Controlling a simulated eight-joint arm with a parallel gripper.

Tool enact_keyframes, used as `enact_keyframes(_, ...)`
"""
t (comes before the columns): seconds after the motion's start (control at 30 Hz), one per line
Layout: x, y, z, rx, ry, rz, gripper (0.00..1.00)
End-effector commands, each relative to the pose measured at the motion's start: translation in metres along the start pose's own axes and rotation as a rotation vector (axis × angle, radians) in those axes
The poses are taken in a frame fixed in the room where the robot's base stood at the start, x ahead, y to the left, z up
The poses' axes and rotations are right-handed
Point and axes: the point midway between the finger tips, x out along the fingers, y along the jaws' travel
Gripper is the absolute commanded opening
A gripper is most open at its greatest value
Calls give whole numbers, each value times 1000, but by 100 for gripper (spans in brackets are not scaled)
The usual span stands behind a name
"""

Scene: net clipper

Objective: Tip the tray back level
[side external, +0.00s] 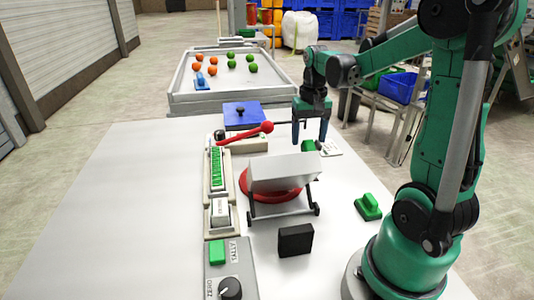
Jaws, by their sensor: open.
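What looks like the tray is a pale grey, box-like piece (283,172) near the middle of the table in the side view. It looks tilted, with a broad grey face toward the camera. It sits over a red round base (257,192), between dark side brackets (315,197). Its inside is hidden from this side. My gripper (309,142) points down with its blue fingers apart, just behind the far right part of the tray. I cannot tell whether a finger touches the tray.
A red-knobbed lever (250,132) and a panel with a green strip (217,168) stand left of the tray. A black block (295,240) is in front and a green piece (368,206) is right. A blue lidded box (242,114) is behind. The table's left side is clear.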

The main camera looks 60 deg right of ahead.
Motion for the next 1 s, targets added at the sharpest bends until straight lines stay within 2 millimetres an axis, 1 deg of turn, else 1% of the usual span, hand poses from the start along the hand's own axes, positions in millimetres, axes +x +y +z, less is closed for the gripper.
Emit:
enact_keyframes(0.1, 16, 0, 0, -1, 0, -1, 68)
enact_keyframes(0.3, 34, 0, 0, -3, 0, -2, 68)
enact_keyframes(0.43, 38, 0, 0, -3, 0, -2, 68)
enact_keyframes(0.63, 38, 0, 1, -4, 0, -2, 68)
enact_keyframes(0.67, 38, 0, 1, -4, 0, -2, 66)
enact_keyframes(0.7, 38, 0, 1, -4, 0, -2, 54)
enact_keyframes(0.77, 38, 0, 1, -4, 0, -2, 37)
enact_keyframes(0.8, 38, 0, 1, -4, 0, -2, 26)
enact_keyframes(0.9, 38, 0, 1, -4, 0, -2, 0)
enact_keyframes(1.0, 38, 0, 1, -4, 0, -2, 0)
